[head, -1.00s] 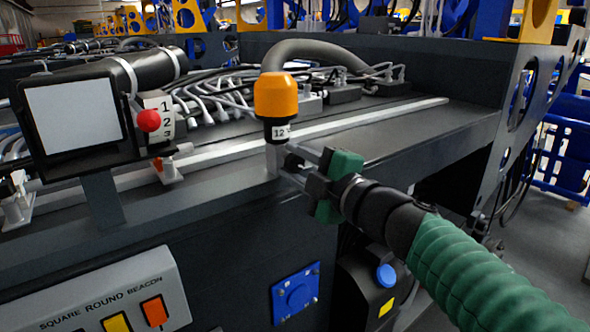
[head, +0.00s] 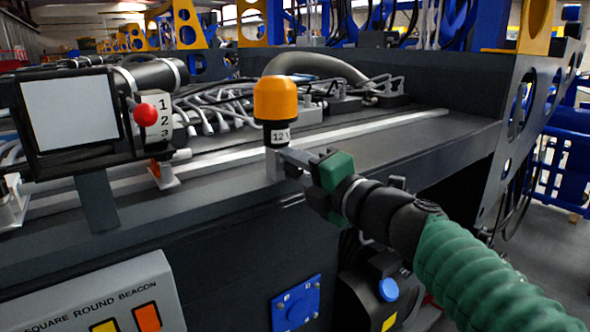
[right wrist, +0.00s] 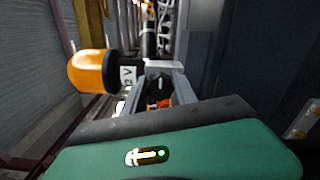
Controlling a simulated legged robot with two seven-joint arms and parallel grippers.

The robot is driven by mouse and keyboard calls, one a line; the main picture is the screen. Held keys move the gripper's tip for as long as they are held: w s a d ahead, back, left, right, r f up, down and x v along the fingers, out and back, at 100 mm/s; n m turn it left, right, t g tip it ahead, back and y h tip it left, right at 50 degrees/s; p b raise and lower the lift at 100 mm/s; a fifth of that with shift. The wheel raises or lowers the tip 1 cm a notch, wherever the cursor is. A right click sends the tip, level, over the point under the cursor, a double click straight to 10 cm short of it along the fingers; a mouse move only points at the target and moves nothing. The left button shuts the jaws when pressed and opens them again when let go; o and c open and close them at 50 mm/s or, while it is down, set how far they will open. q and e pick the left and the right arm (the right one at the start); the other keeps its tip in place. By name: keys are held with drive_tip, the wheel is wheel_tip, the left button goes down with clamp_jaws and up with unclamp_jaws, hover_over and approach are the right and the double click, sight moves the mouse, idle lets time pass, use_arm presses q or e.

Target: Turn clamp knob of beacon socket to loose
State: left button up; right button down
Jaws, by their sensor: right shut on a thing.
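The orange beacon (head: 275,98) stands upright on a dark base with a "12 V" label (head: 280,135), on the front ledge of the chassis. In the right wrist view the beacon (right wrist: 92,72) lies sideways at the left. My right gripper (head: 283,160) reaches in from the right, just below the label. Its two metal fingers (right wrist: 160,72) are shut on the clamp knob at the beacon's socket. The knob itself is mostly hidden by the fingers. The socket is only partly visible behind them. My left gripper is not in view.
A dark box with a light screen (head: 72,115) and a red ball knob (head: 146,114) beside numbers 1, 2, 3 stand at the left. Cables (head: 215,108) and a metal rail (head: 350,128) run behind the beacon. A labelled panel (head: 110,295) and a blue plate (head: 296,303) are below.

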drive_tip(key=shift+f, duration=0.4)
drive_tip(key=c, duration=1.4)
unclamp_jaws()
drive_tip(key=o, duration=0.4)
drive_tip(key=shift+r, duration=0.15)
drive_tip(key=shift+d+r, duration=0.1)
drive_tip(key=shift+r, duration=0.1)
